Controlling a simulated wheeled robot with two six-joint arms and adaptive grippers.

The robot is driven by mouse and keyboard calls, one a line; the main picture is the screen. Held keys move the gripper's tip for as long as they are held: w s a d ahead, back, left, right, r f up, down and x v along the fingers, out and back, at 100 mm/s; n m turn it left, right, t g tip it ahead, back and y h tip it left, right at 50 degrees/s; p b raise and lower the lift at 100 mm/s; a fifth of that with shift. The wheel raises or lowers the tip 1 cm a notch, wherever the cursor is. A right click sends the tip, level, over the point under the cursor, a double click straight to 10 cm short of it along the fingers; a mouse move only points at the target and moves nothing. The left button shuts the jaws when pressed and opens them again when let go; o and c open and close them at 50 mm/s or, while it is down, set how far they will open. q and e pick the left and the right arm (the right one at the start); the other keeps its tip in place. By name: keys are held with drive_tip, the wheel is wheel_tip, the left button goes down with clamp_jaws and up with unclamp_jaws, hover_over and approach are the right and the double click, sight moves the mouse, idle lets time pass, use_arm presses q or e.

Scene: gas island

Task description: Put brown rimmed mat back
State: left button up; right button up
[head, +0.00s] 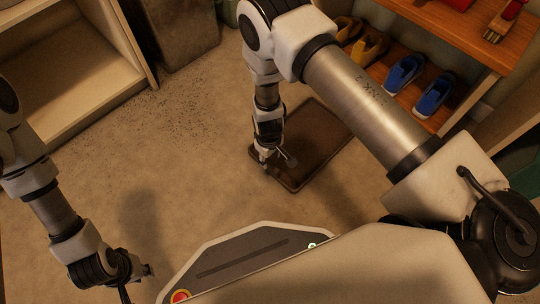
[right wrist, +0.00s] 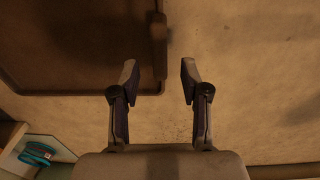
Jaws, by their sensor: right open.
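The brown rimmed mat (head: 322,142) lies on the floor, partly hidden by my right arm in the head view. In the right wrist view the mat (right wrist: 75,45) fills the upper left, with its raised rim along the near and right sides. My right gripper (head: 273,162) is at the mat's left edge, pointing down. In the right wrist view the gripper (right wrist: 158,80) is open, and the mat's rim ends near the gap between its fingers. I cannot tell if they touch. My left gripper (head: 140,274) hangs at the lower left, away from the mat; its fingers are unclear.
A wooden shelf (head: 440,40) at the upper right holds yellow shoes (head: 371,47) and blue shoes (head: 405,72). A pale cabinet (head: 75,60) stands at the upper left, beside a dark box (head: 182,30). The floor between my arms is clear.

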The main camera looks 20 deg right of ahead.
use_arm(q)
wheel_tip(320, 180, up, 7)
drive_tip(key=p, duration=0.5)
drive_tip(key=shift+r, duration=0.15)
use_arm(e)
wheel_tip(320, 180, up, 7)
use_arm(q)
drive_tip(key=shift+s, duration=0.1)
use_arm(e)
drive_tip(key=shift+s, duration=0.15)
drive_tip(key=s+d+r+m, duration=0.2)
drive_tip(key=s+d+r, duration=0.1)
drive_tip(key=s, duration=0.7)
drive_tip(key=s+d+r+m, duration=0.2)
drive_tip(key=s+d+r, duration=0.1)
drive_tip(key=s, duration=0.8)
drive_tip(key=shift+d+m+y, duration=0.3)
drive_tip(key=shift+d+m, duration=0.1)
drive_tip(key=shift+d, duration=0.45)
use_arm(q)
drive_tip(key=shift+c, duration=0.4)
